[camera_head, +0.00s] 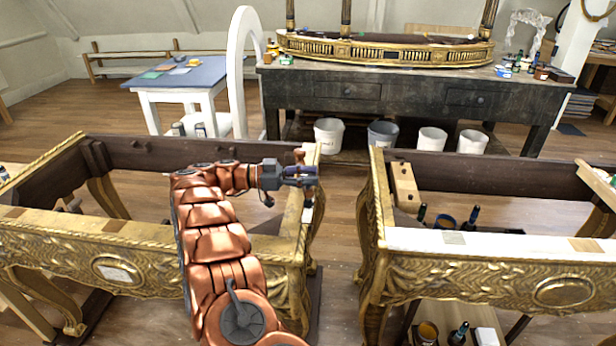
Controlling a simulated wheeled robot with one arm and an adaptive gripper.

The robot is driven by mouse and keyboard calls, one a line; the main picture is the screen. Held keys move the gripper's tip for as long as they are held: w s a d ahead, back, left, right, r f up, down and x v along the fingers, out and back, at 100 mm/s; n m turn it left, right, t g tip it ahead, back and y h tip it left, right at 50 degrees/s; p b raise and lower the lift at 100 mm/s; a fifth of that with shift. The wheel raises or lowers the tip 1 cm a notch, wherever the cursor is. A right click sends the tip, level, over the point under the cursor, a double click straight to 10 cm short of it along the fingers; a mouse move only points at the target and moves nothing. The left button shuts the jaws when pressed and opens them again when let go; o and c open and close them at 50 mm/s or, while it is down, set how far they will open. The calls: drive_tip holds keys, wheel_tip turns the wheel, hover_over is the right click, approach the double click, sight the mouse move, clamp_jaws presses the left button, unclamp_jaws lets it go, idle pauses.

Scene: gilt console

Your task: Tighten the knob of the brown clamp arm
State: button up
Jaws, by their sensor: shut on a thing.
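My gripper (308,175) is at the end of my copper-coloured arm, over the right end rail of the left gilt console frame (150,222). Its jaws are shut, at the place of the clamp. A small brown piece, seemingly the brown clamp arm (299,156), stands up just behind the gripper at the frame's far right corner. The knob is hidden between the fingers or too small to make out. I cannot tell how far it is turned.
A second gilt console frame (480,265) stands to the right, with a gap of bare floor (343,240) between the two. Behind are a dark workbench (400,95), several buckets (328,135) and a blue-topped table (185,75). Bottles and jars stand inside the right frame.

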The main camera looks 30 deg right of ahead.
drive_tip(key=shift+r, duration=0.1)
idle(0.7)
drive_tip(key=o, duration=1.2)
drive_tip(key=shift+c, duration=0.2)
wheel_tip(320, 180, up, 10)
